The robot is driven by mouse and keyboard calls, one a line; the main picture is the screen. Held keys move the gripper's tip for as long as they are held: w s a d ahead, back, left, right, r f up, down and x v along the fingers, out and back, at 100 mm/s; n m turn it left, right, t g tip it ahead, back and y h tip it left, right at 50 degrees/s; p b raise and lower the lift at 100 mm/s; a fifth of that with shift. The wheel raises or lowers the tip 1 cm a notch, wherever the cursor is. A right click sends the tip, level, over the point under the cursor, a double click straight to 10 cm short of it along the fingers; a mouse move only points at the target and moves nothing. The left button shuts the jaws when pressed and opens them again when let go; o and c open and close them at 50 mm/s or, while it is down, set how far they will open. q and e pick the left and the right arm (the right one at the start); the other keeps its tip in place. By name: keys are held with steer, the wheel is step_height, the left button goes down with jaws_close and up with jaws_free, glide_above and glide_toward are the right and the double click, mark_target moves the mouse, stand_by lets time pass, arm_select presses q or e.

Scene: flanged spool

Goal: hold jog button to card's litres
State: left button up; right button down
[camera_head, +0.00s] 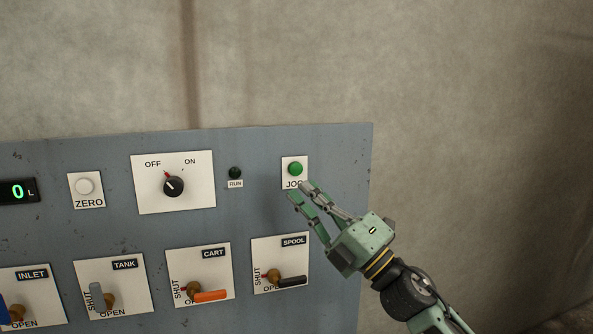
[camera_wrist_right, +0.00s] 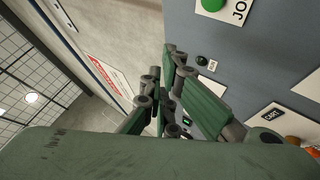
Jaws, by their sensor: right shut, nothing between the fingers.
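The green jog button (camera_head: 295,168) sits on a white plate at the panel's upper right. It also shows at the top of the right wrist view (camera_wrist_right: 212,4). My right gripper (camera_head: 299,190) is shut and empty, with its fingertips just below the button, over the lower edge of the JOG label. I cannot tell how far the tips stand off the panel. The litre display (camera_head: 18,191) reads 0 L. A white sheet with a red heading (camera_wrist_right: 106,76) shows in the right wrist view; its text is unreadable, and I cannot tell whether it is the card. My left gripper is out of view.
The OFF/ON knob (camera_head: 174,186) points toward OFF. The RUN lamp (camera_head: 235,172) is dark. A white ZERO button (camera_head: 84,186) is farther left. Below are the INLET, TANK (camera_head: 97,297), CART (camera_head: 210,296) and SPOOL (camera_head: 292,281) valve handles. Bare wall lies right of the panel.

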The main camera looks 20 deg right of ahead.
mark_target(296, 169)
stand_by(0.3)
steer(key=shift+w+a+b, duration=0.2)
steer(key=shift+w+b, duration=0.9)
steer(key=shift+w, duration=3.35)
steer(key=shift+w, duration=0.4)
steer(key=shift+w+b, duration=0.3)
steer(key=shift+w, duration=0.2)
stand_by(2.3)
